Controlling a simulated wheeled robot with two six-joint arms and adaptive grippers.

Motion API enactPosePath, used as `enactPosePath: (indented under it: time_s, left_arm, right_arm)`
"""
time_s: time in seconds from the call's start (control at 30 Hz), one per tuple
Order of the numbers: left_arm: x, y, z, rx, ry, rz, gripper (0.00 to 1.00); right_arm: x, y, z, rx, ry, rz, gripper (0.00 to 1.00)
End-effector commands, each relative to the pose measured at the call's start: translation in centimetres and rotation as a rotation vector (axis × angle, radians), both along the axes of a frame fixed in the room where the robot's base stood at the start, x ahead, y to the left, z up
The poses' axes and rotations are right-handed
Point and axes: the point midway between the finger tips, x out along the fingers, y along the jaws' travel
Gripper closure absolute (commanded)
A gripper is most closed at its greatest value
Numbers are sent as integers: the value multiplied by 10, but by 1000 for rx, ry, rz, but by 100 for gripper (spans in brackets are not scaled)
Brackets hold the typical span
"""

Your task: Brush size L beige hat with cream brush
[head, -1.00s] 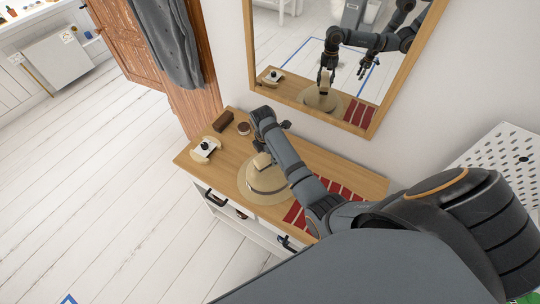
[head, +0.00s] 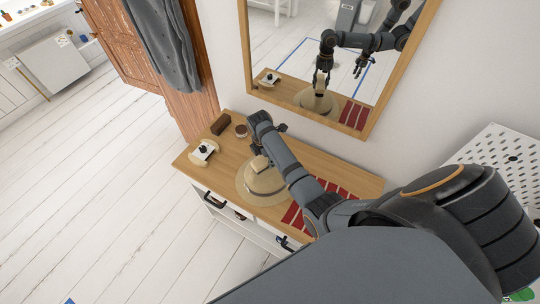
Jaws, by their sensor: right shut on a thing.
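The beige hat (head: 264,190) with a darker band lies brim down on the wooden dresser top, near its front edge. The cream brush (head: 258,164) is at the top of the hat's crown; whether its bristles touch the felt is hidden. My right gripper (head: 267,150) points down over the hat, shut on the brush, mostly hidden by its own wrist. The mirror also shows this gripper above the hat. My left gripper is not directly in view; a second arm shows only as a small reflection. A size mark on the hat cannot be read.
On the dresser top (head: 186,159) are a brown block (head: 221,124), a round tin (head: 241,131) and a pale item with a black knob (head: 204,150). A red striped mat (head: 293,215) lies right of the hat. The framed mirror (head: 300,60) stands close behind.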

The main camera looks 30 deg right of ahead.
Motion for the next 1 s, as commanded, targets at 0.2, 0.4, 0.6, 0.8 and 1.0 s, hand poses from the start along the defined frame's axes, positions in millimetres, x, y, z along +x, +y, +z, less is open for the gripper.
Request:
enactPosePath:
  time_s: [0.2,0.4,0.6,0.8,1.0]
  left_arm:
    - [0,0,3,0,0,0,60]
    - [0,0,10,0,0,0,60]
    - [0,0,9,0,0,0,60]
    - [0,0,9,0,0,0,60]
    - [0,0,9,0,0,0,60]
  right_arm:
    - [-1,6,0,1,1,0,85]
    - [-4,20,-2,2,4,1,85]
    - [-5,22,-4,2,4,1,85]
    - [-3,10,-4,-1,6,0,85]
    - [-2,-1,-2,-2,5,-1,85]
